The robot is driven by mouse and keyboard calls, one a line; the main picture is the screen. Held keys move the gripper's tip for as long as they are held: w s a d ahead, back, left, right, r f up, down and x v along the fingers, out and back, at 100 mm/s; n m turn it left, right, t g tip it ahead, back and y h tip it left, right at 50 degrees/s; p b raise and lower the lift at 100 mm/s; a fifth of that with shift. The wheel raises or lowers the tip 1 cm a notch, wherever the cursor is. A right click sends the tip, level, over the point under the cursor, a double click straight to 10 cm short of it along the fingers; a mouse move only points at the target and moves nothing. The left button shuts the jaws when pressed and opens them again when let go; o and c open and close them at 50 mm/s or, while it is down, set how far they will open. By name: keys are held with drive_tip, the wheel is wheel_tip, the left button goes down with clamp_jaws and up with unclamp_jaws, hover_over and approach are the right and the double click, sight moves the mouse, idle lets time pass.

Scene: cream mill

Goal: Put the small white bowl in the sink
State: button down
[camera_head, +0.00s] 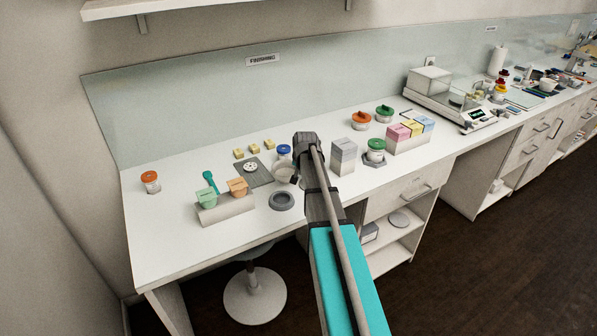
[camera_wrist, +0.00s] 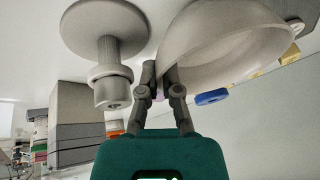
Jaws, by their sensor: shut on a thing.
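The small white bowl (camera_head: 285,174) is at the middle of the near counter in the head view, partly behind my arm. In the wrist view the bowl (camera_wrist: 215,45) fills the upper right, with its rim between my fingers. My gripper (camera_wrist: 157,78) is shut on that rim. The head view mostly hides my fingertips behind the wrist and arm. Whether the bowl touches the counter is hard to tell. I cannot make out a sink; the far right end of the counter is small and cluttered.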

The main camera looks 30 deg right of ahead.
drive_tip(key=shift+r+p, duration=3.45)
drive_tip(key=shift+r, duration=0.35)
